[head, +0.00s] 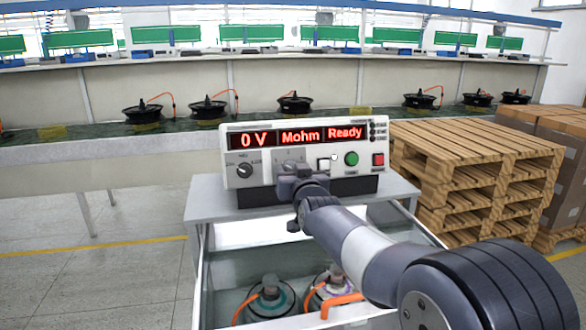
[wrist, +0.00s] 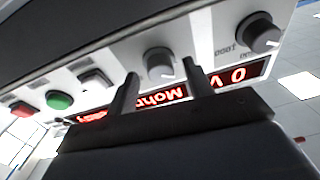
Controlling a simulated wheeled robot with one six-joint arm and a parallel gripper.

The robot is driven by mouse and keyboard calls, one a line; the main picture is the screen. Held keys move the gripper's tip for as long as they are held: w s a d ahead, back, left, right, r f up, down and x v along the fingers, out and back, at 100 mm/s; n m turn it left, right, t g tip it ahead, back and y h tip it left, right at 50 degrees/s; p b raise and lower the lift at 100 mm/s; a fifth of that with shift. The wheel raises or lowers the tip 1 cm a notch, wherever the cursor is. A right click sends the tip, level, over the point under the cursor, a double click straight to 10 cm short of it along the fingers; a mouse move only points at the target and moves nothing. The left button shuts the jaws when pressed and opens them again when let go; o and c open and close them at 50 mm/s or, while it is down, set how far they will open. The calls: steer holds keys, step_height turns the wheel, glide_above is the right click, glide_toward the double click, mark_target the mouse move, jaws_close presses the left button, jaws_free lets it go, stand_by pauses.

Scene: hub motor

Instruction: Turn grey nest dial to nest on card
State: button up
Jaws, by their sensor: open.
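The tester (head: 250,140) is a white box with a red display reading "0 V Mohm Ready". In the wrist view its panel appears upside down, and a light grey dial (wrist: 158,64) sits between the two fingertips of my open gripper (wrist: 160,69). A gap shows on both sides of the dial. In the head view my gripper (head: 300,175) is in front of the panel and hides this dial. A darker dial (head: 245,170) is at the panel's left; it also shows in the wrist view (wrist: 259,34). I cannot read the dial markings, and I cannot make out a card.
Right of the grey dial are a white button (head: 323,164), a green button (head: 351,159) and a red button (head: 378,160). An open drawer below holds hub motors (head: 268,300) with orange leads. Wooden pallets (head: 475,150) stand to the right.

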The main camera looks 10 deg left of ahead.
steer(key=shift+w+a, duration=0.2)
steer(key=shift+w, duration=0.15)
steer(key=shift+s, duration=0.1)
steer(key=c, duration=0.9)
